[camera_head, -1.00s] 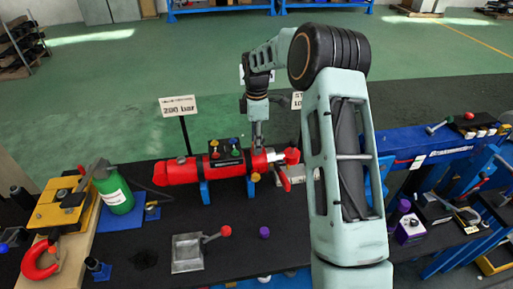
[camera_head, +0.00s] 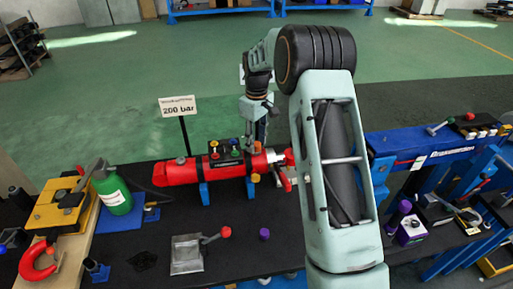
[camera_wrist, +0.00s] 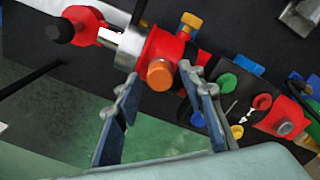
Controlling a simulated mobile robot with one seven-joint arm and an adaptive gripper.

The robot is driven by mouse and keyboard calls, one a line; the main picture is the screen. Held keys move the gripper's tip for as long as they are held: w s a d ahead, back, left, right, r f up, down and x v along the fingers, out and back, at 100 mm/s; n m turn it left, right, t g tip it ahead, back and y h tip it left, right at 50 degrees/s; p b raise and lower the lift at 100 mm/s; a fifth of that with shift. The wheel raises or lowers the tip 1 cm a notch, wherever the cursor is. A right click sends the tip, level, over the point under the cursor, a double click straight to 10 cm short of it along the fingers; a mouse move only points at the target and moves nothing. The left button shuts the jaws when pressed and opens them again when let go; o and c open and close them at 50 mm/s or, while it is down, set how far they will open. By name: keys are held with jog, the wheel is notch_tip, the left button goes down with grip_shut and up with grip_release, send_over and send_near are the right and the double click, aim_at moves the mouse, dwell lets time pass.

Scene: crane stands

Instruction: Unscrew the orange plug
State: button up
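The orange plug (camera_wrist: 160,76) stands out of the red hydraulic cylinder near its silver rod end in the wrist view. The red cylinder (camera_head: 178,172) lies across blue supports on the dark bench in the head view. My gripper (camera_wrist: 159,72) is open and empty, and its two fingers point at the plug, with the plug between the fingertips in the picture. I cannot tell whether the fingertips touch it. In the head view my gripper (camera_head: 260,140) is above the right part of the cylinder, and the plug cannot be made out there.
A yellow knob (camera_wrist: 191,21) is close to the plug. A black valve block (camera_head: 225,157) with coloured knobs sits beside it on the cylinder. A sign reading 200 bar (camera_head: 178,106) stands behind.

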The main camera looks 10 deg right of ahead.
jog(key=shift+m, duration=1.1)
grip_shut()
jog(key=shift+r, duration=0.15)
jog(key=n+p, duration=0.1)
jog(key=n, duration=0.4)
jog(key=n, duration=0.4)
jog(key=shift+r+p, duration=0.2)
jog(key=shift+p, duration=0.15)
